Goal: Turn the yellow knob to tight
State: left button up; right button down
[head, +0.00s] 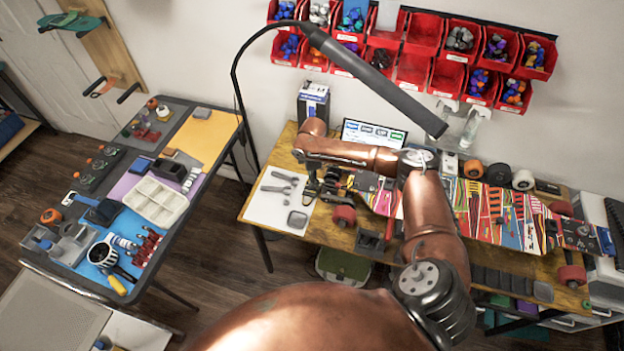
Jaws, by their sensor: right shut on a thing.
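My right arm reaches over the wooden workbench and bends back to the left. My right gripper (322,190) points down at the left end of the skateboard (490,212), beside its truck and a red wheel (344,215). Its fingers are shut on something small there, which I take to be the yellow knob. The knob itself is hidden or too small to make out, and I cannot tell how far it is turned. The skateboard lies across the bench with its colourful graphic up, partly covered by my arm. My left gripper is not in view.
A white mat (265,208) with pliers lies left of the gripper. A black lamp (380,80) arches above the bench. Red bins (411,72) hang on the wall. Loose wheels (498,174) stand behind the board. A side table with tools, including a white tray (156,203), stands left.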

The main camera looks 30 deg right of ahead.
jog(key=shift+n, duration=0.4)
jog(key=shift+n+p, duration=0.7)
jog(key=shift+n, duration=0.2)
jog(key=shift+n+p, duration=0.45)
jog(key=shift+n, duration=1.25)
jog(key=c, duration=1.7)
grip_release()
jog(key=shift+c, duration=0.2)
jog(key=shift+r, duration=0.2)
notch_tip(320, 180, up, 12)
jog(key=shift+f, duration=0.2)
